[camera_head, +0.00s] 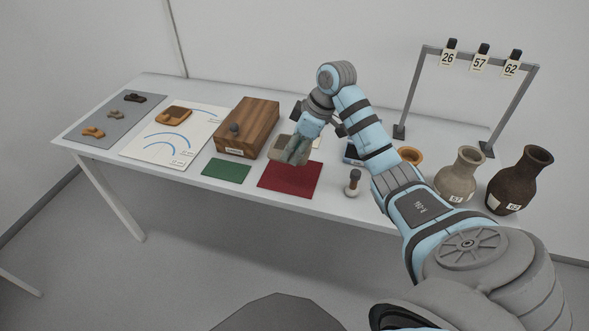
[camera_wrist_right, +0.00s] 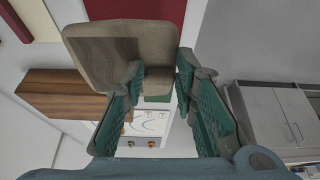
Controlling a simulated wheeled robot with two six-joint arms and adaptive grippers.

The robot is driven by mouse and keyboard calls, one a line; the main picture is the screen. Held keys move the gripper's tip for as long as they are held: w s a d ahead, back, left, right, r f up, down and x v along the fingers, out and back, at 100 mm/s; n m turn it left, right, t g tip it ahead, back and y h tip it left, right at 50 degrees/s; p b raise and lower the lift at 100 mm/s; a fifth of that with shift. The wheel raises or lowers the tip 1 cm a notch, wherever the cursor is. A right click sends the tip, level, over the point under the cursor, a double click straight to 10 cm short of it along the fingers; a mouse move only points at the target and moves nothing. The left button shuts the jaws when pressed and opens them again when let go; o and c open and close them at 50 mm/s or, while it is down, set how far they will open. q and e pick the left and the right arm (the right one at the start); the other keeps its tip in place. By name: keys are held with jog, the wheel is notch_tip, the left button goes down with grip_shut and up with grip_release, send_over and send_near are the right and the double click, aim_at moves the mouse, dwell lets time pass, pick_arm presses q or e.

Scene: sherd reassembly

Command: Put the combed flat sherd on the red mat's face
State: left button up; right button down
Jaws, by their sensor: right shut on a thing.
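A flat grey-brown sherd (camera_head: 281,146) with rounded corners is in my right gripper (camera_head: 291,158), which is shut on its edge. The sherd also shows in the right wrist view (camera_wrist_right: 110,55), tilted between the fingertips (camera_wrist_right: 160,76); I cannot make out comb marks on it. The red mat (camera_head: 291,184) lies flat at the front of the table, just below the gripper and sherd in the head view. Its face looks bare. Part of it shows at the top of the right wrist view (camera_wrist_right: 140,10). My left gripper is in neither view.
A green mat (camera_head: 226,171) and a wooden block (camera_head: 252,118) are left of the red mat. A small dark-topped object (camera_head: 352,183) stands to its right. A grey vase (camera_head: 461,176) and a dark vase (camera_head: 519,181) stand near a tagged rack (camera_head: 412,92).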

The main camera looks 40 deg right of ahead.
notch_tip(320, 180, down, 9)
jog(key=shift+f+b, duration=0.2)
jog(key=shift+b, duration=0.85)
jog(key=shift+r, duration=0.1)
jog(key=c, duration=1.3)
grip_release()
jog(key=p+v, duration=0.4)
jog(key=v, duration=0.8)
